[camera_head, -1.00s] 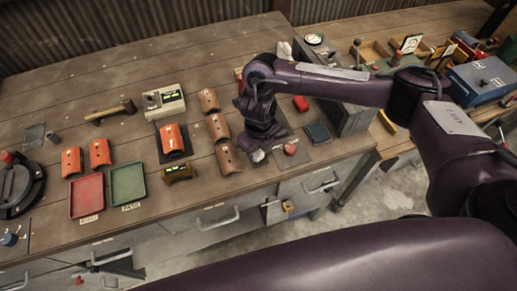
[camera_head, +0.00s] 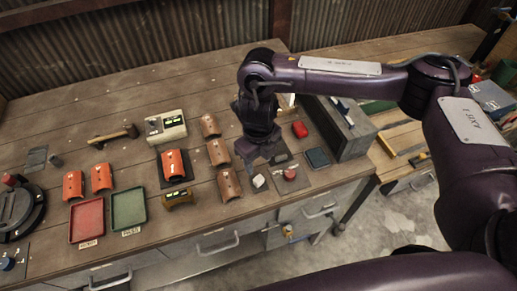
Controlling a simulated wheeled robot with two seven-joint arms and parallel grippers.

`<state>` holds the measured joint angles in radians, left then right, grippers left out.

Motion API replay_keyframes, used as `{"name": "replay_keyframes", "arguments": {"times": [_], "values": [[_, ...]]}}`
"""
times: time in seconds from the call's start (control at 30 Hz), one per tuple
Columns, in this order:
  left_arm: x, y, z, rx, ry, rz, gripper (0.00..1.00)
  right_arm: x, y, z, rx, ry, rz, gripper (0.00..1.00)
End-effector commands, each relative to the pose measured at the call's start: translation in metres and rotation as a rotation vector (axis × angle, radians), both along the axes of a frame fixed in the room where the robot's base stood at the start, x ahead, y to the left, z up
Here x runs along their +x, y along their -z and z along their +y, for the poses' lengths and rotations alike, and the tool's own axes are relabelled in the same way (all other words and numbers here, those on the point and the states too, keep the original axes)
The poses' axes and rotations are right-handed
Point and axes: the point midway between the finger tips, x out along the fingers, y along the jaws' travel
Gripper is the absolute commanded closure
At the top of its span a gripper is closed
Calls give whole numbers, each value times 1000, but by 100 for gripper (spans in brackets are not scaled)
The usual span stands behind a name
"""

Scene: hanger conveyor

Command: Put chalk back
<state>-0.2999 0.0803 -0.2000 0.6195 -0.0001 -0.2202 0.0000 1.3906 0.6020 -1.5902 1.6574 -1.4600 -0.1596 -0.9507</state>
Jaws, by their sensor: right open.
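A small white piece, which looks like the chalk (camera_head: 259,181), lies on the wooden bench near its front edge, left of a dark plate with a red knob. My right gripper (camera_head: 266,157) points down just behind the chalk, apart from it in the picture. It is open, with nothing visible held; its fingertips are small and dark, so their exact height over the bench is unclear. My left gripper is not in view.
Curved brown pieces (camera_head: 229,185) stand on the left. A grey box (camera_head: 343,128) stands at the right. Red and green trays (camera_head: 128,208) lie further left.

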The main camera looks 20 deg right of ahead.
Motion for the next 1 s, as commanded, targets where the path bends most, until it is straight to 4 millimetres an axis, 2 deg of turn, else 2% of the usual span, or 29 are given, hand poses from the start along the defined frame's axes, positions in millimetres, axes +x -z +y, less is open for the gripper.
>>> {"name": "replay_keyframes", "arguments": {"times": [0.03, 0.1, 0.33, 0.9, 1.0], "values": [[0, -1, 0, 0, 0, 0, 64, 1, -11, -1, -2, -1, -4, 52], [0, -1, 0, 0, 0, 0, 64, 1, -20, 0, -2, -2, -3, 52], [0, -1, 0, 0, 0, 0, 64, -1, -38, 0, -1, 0, 2, 52], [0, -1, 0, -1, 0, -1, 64, -1, -39, 0, 0, 1, 2, 52], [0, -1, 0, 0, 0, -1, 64, -6, -33, 13, 27, -4, -2, 52]]}}
